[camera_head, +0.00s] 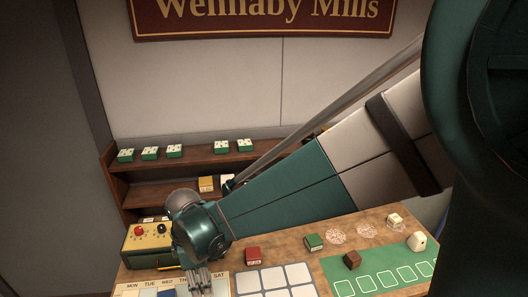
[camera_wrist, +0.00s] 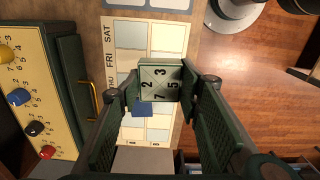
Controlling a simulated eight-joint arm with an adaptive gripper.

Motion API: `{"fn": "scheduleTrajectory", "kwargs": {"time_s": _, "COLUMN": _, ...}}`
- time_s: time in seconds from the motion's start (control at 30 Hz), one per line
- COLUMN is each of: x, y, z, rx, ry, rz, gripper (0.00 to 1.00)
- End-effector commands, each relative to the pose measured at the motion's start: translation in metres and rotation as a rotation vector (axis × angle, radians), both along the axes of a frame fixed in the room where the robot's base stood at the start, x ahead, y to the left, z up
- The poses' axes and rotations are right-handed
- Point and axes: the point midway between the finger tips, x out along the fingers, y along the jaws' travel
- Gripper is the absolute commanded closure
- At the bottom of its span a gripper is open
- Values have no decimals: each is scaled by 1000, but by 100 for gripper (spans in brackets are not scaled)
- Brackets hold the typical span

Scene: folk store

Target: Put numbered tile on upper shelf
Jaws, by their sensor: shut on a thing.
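My gripper (camera_wrist: 160,88) is shut on a pale numbered tile (camera_wrist: 161,80) with 2, 3, 5 and 7 on its face. In the head view my gripper (camera_head: 204,284) is low over the calendar board (camera_head: 150,284), pointing down; the tile cannot be made out there. In the wrist view the tile sits between the fingertips, above the calendar board (camera_wrist: 130,40). The upper shelf (camera_head: 197,155) is at the back, above and away from my gripper. Several green-and-white tiles (camera_head: 175,151) stand on it, with a bare stretch between them.
A yellow box with coloured knobs (camera_head: 150,240) stands left of my gripper. A blue tile (camera_wrist: 143,110) lies on the calendar. The lower shelf holds a yellow block (camera_head: 206,184). A red block (camera_head: 253,255), a green block (camera_head: 314,242) and a brown cube (camera_head: 352,260) are on the counter.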

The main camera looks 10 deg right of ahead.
Motion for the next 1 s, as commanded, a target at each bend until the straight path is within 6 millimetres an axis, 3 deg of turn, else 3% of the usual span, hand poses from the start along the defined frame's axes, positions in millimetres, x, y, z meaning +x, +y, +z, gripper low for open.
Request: {"fn": "scheduleTrajectory", "kwargs": {"time_s": 1.0, "x": -1, "y": 0, "z": 238, "rx": 0, "ry": 0, "rz": 0, "gripper": 80}}
